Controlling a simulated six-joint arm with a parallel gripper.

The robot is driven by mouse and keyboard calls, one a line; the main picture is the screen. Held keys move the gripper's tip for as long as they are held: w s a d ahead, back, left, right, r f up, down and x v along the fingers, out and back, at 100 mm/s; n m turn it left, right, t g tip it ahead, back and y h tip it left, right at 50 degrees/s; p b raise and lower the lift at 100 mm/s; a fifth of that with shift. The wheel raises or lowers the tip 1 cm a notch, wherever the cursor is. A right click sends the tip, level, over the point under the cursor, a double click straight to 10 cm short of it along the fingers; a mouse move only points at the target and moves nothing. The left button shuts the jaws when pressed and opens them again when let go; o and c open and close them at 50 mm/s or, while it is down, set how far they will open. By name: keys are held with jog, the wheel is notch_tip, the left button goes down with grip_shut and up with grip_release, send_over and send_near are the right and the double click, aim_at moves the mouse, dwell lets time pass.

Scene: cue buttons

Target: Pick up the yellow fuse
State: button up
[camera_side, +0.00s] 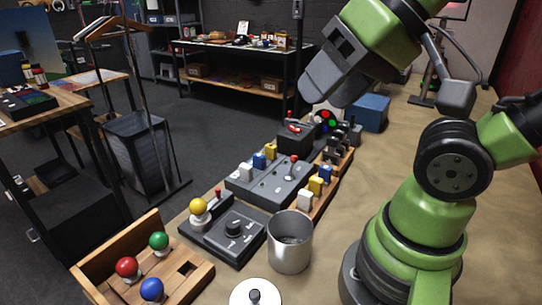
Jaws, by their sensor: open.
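A yellow block-shaped fuse (315,186) stands in a wooden rack (325,203) right of the centre, between a white block (304,200) and a blue block (325,173). Another yellow block (270,151) stands at the far edge of a grey panel (268,187), beyond a blue one (258,160) and a white one (246,172). My gripper (320,98) is open, high above the table and beyond the rack in the picture. It touches none of the blocks, and nothing shows between its jaws.
A metal cup (290,242) stands close in front of the rack. A dial box (235,236) and a yellow ball knob (198,206) are to its left. A wooden tray (190,285) holds red, green and blue balls. A blue box (371,112) stands behind. Bare tabletop lies to the right.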

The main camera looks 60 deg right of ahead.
jog(key=shift+w, duration=0.1)
jog(key=n+g+h, duration=0.2)
jog(key=n+g, duration=0.1)
jog(key=n, duration=0.1)
send_over(272, 146)
jog(key=s, duration=0.3)
notch_tip(272, 146, down, 16)
jog(key=x, duration=0.5)
jog(key=shift+s+f, duration=0.2)
jog(key=shift+f, duration=0.1)
jog(key=shift+x, duration=2.8)
jog(key=shift+d, duration=0.1)
